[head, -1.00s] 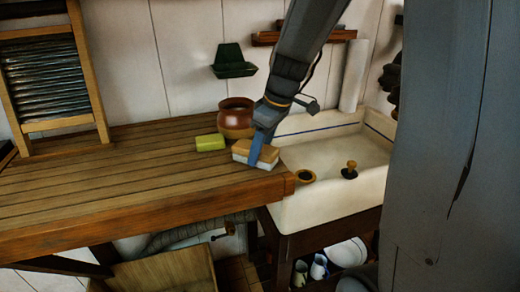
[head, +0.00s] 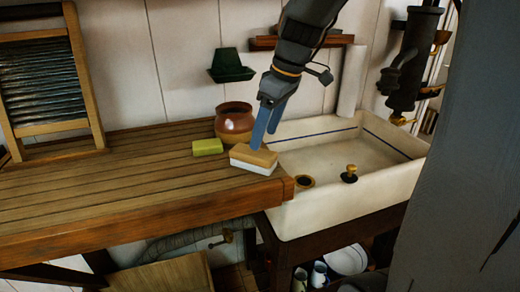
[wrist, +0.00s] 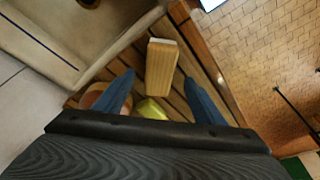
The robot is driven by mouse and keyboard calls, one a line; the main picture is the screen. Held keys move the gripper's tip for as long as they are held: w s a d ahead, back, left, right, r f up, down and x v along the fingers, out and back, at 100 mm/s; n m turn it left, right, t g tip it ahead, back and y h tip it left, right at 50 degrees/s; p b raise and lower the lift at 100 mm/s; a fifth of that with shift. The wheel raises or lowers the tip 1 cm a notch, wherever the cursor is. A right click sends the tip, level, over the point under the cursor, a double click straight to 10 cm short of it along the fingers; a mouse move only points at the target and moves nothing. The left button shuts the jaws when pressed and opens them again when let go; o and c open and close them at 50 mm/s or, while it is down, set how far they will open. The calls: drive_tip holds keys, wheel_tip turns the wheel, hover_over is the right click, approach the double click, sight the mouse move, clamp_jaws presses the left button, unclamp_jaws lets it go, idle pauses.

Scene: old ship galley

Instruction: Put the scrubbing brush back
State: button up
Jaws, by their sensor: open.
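The scrubbing brush (head: 254,158), a wooden block with a white underside, lies on the right end of the slatted wooden counter (head: 110,193), beside the sink. My gripper (head: 262,140) is open and empty, its blue fingers pointing down just above the brush in the head view. In the wrist view the brush (wrist: 161,68) shows between and beyond the two spread fingers (wrist: 159,79). I cannot tell whether a fingertip touches it.
A yellow-green soap bar (head: 207,147) and a brown pot (head: 234,122) stand close to the brush. The white sink (head: 325,160) is to the right. A green wall holder (head: 229,66) and wooden wall shelf (head: 264,43) are behind.

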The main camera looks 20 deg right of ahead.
drive_tip(key=shift+b+v, duration=0.35)
drive_tip(key=shift+v, duration=1.85)
